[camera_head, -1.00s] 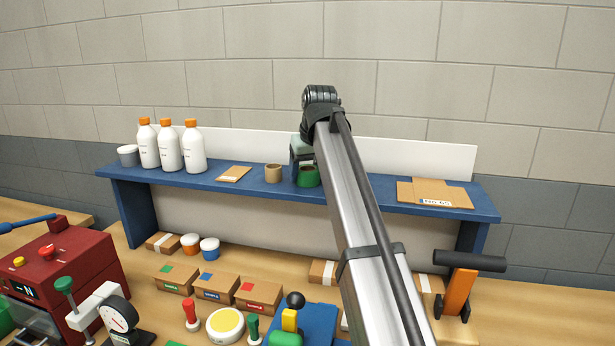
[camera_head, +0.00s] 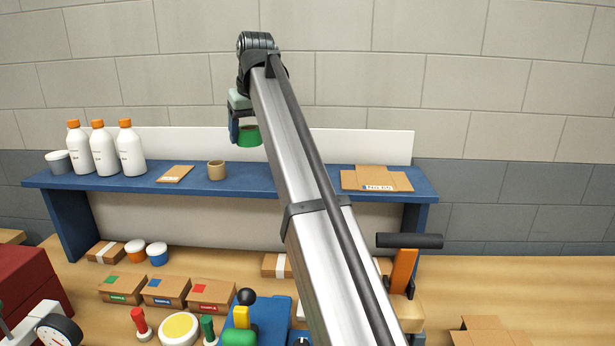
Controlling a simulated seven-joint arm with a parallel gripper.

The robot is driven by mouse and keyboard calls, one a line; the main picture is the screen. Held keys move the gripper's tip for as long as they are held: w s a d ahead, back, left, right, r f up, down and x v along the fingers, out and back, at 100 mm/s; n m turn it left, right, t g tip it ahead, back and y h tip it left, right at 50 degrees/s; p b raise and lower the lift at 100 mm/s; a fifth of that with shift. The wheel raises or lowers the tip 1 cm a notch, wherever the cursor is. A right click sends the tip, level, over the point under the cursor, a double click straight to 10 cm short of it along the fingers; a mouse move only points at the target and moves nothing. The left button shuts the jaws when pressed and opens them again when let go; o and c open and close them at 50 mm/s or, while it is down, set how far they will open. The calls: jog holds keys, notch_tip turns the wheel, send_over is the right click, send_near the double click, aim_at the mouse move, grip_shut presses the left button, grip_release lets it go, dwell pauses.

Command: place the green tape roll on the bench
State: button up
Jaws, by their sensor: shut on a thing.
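The green tape roll (camera_head: 249,136) is held up above the blue shelf (camera_head: 262,181), clear of its surface. My gripper (camera_head: 240,128) is shut on the roll and hangs below the arm's end joint, partly hidden by the arm. A tan tape roll (camera_head: 217,170) stands on the shelf below and to the left of it. The wooden bench (camera_head: 80,262) runs below and in front of the shelf.
White bottles (camera_head: 104,150) with orange caps and a grey tub (camera_head: 59,162) stand on the shelf's left. Flat cardboard (camera_head: 377,180) lies on its right. Small boxes (camera_head: 165,291), tubs and stamps crowd the bench. Bare bench shows at the right (camera_head: 520,290).

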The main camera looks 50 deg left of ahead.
notch_tip(320, 180, up, 6)
jog(key=w+d+m, duration=0.1)
jog(key=w+d, duration=0.3)
jog(key=w, duration=0.3)
jog(key=w+d+m+t, duration=0.1)
jog(key=w+d, duration=0.3)
jog(key=w, duration=0.3)
jog(key=w+d, duration=0.4)
jog(key=w, duration=0.3)
jog(key=m+t+h, duration=0.2)
jog(key=m, duration=0.5)
send_over(564, 298)
jog(key=s+d, duration=0.1)
jog(key=shift+s+a+f, duration=0.1)
jog(key=shift+s+f, duration=0.05)
jog(key=shift+f, duration=23.25)
jog(key=shift+f, duration=0.1)
